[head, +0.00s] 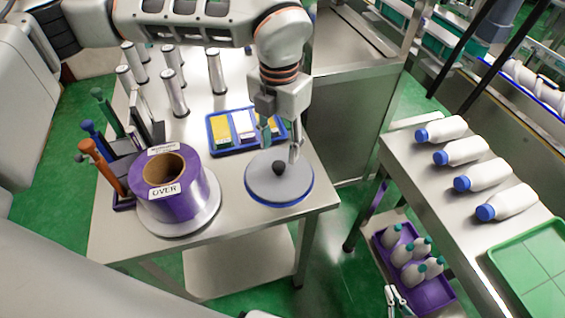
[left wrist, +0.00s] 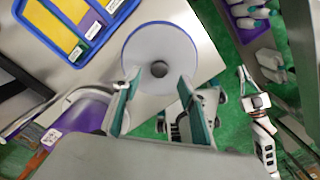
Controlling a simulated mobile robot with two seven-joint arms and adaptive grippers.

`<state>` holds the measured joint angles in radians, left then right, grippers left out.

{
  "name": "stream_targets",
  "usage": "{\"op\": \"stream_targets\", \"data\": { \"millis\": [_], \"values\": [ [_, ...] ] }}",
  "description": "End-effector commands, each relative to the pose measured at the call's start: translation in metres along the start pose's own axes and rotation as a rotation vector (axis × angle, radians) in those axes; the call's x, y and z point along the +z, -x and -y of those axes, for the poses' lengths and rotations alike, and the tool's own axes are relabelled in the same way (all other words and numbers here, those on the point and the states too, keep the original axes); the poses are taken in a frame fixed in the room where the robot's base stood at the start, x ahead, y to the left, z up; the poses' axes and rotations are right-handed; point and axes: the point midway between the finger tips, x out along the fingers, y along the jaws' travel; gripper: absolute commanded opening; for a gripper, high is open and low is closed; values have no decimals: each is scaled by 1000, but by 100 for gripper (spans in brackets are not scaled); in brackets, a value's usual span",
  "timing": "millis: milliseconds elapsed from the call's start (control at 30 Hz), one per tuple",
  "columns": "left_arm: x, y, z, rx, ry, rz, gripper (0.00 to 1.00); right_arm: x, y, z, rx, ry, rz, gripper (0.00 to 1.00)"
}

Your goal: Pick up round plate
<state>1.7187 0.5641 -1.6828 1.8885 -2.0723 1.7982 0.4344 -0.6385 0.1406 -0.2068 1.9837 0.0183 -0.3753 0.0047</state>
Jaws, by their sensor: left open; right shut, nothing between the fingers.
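The round plate (head: 262,190) is a grey disc with a blue rim and a dark round knob (head: 279,168) at its centre. It lies flat near the table's front right corner. My left gripper (head: 280,150) points down over the plate, with its fingers apart around or just above the knob. In the left wrist view, the plate (left wrist: 150,42) and knob (left wrist: 159,69) show ahead of the open fingers (left wrist: 156,92), which hold nothing. Contact with the knob cannot be told. My right gripper (head: 395,299) is low at the bottom edge, away from the table, shut and empty.
A purple film roll (head: 184,204) labelled OVER stands left of the plate. A blue tray (head: 218,147) with coloured cards lies behind it. Metal posts (head: 216,72) and upright tools (head: 106,110) stand further left. A side table with white bottles (head: 487,175) is at right.

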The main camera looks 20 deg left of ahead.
Motion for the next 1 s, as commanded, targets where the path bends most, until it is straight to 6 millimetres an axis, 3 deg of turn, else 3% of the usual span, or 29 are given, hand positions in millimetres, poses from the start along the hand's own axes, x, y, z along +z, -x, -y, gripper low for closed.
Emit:
{"op": "stream_targets", "data": {
  "millis": [167, 533, 800, 967, 1000],
  "values": [
    [-1, -17, 0, -1, 0, -2, 42, 10, 3, 5, -7, -1, 17, 0],
    [-2, -62, -1, -2, 0, -3, 42, 5, 0, 3, -4, 1, 8, 0],
    [-1, -67, -1, -1, -1, 0, 42, 4, 0, 1, -1, 2, 6, 0],
    [-1, -67, -1, -1, -1, 0, 3, 3, 0, 0, 0, 2, 5, 0],
    [-1, -67, -1, -1, -1, 0, 0, 3, 0, 0, 0, 2, 5, 0]
  ]
}}
